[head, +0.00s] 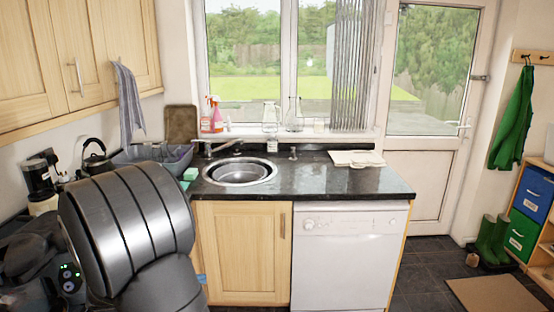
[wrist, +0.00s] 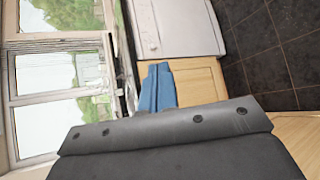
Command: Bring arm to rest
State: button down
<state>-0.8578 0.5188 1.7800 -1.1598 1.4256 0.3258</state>
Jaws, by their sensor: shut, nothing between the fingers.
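My arm, dark grey and ribbed, fills the lower left of the head view and hides most of my gripper. Only a small blue bit of my gripper (head: 201,279) shows beside the arm, in front of the light wood cupboard door. In the wrist view my gripper (wrist: 157,72) has two blue fingers that lie together, with nothing between them. The fingers appear in front of the wooden cupboard front and touch nothing that I can see. A dark grey part of my own arm fills the bottom of that view.
A black granite counter (head: 320,185) holds a round steel sink (head: 240,172). A kettle (head: 97,157) and a grey dish rack (head: 170,158) stand at the left. A white dishwasher (head: 345,255) is under the counter. Dark floor tiles (head: 430,270) lie open to the right.

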jog(key=s+d+f+m+g+y, duration=0.25)
jog(key=d+m+g, duration=0.2)
jog(key=d, duration=0.65)
jog(key=s+d+f+m+g+y, duration=0.1)
jog(key=s+d+m+g+y, duration=0.25)
jog(key=d, duration=0.75)
jog(key=s+d+r+m+t+y, duration=0.2)
jog(key=s+d+m+y, duration=0.2)
jog(key=s+d+m, duration=0.3)
jog(key=shift+s+d+r+m+y, duration=0.35)
jog(key=shift+d+m, duration=0.45)
jog(key=shift+d, duration=0.3)
jog(key=shift+f, duration=0.1)
jog(key=s+a+t+h, duration=0.2)
jog(key=s+a, duration=0.1)
jog(key=s, duration=0.9)
jog(key=shift+a+m+t, duration=0.25)
jog(key=shift+m+t, duration=0.05)
jog(key=shift+m, duration=0.1)
